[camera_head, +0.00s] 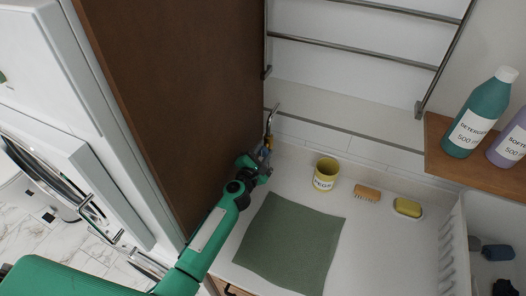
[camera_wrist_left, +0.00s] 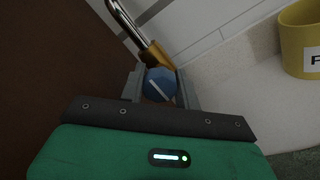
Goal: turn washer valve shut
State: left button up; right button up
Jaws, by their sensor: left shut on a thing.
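The washer valve is a small blue knob with a pale line across it (camera_wrist_left: 160,84), on a brass fitting (camera_wrist_left: 154,55) under a metal pipe (camera_wrist_left: 125,18). In the head view the pipe (camera_head: 271,118) comes down the wall beside the brown panel. My left gripper (camera_head: 264,163) reaches it from the front. In the left wrist view its two grey fingers (camera_wrist_left: 160,88) stand on either side of the blue knob, shut on it. The pale line runs diagonally in that view. In the head view the gripper hides most of the knob. My right gripper is not in view.
A tall brown panel (camera_head: 185,90) stands close left of my left arm. A yellow cup (camera_head: 326,174), a brush (camera_head: 367,193) and a sponge on a dish (camera_head: 408,208) stand right of the valve. A green mat (camera_head: 290,243) lies in front. A shelf (camera_head: 480,165) holds bottles.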

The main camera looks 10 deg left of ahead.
pick_arm(q)
jog(key=shift+m, duration=0.6)
jog(key=m, duration=0.4)
jog(key=shift+p, duration=0.35)
jog(key=m, duration=0.4)
jog(key=shift+m+p, duration=0.35)
jog(key=shift+m, duration=0.05)
jog(key=m, duration=0.5)
jog(key=shift+f+p, duration=0.1)
jog(key=shift+p, duration=0.2)
jog(key=shift+m, duration=1.3)
